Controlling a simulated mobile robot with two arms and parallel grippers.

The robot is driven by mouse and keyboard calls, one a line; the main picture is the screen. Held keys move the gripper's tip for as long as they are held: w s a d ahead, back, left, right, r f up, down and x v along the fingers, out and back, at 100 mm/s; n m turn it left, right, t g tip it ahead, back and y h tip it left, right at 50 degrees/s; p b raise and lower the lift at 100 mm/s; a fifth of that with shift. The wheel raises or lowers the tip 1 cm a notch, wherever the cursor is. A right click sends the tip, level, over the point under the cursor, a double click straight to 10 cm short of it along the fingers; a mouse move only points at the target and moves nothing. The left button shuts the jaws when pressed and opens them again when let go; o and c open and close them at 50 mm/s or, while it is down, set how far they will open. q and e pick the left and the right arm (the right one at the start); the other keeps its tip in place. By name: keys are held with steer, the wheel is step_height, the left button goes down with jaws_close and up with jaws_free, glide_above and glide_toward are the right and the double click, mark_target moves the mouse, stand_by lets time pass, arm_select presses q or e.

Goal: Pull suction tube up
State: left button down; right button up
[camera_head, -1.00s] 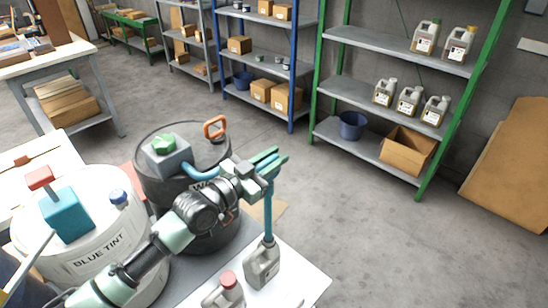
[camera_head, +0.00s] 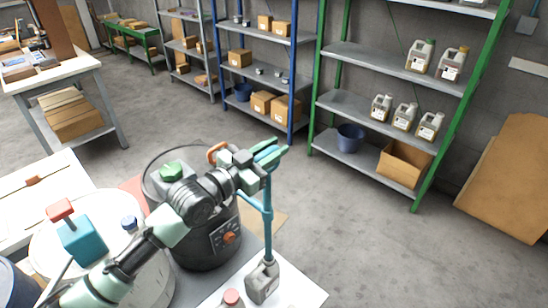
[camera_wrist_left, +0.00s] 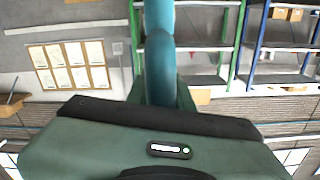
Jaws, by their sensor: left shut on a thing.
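My left gripper (camera_head: 270,156) is above the grey jug (camera_head: 262,282), its fingers shut on the upper end of the blue suction tube (camera_head: 268,225). The tube hangs nearly upright from the fingers down to the jug's mouth; whether its lower end is still inside cannot be told. A blue hose bends off the tube to the left, toward the dark drum. In the left wrist view the blue tube (camera_wrist_left: 160,62) runs between the fingers. My right gripper is not in view.
A dark drum (camera_head: 208,245) with a green-knobbed pump stands behind my left arm. A white drum (camera_head: 60,265) with a teal block is at left.

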arm_select(q)
step_height(320, 180, up, 10)
steer(key=p, duration=0.5)
steer(key=shift+w+a+r, duration=0.1)
steer(key=shift+r, duration=0.15)
steer(key=shift+r+p, duration=0.3)
steer(key=shift+r, duration=0.4)
steer(key=c, duration=1.3)
jaws_free()
steer(key=shift+f, duration=0.2)
steer(key=shift+a+f, duration=0.1)
steer(key=shift+f, duration=0.05)
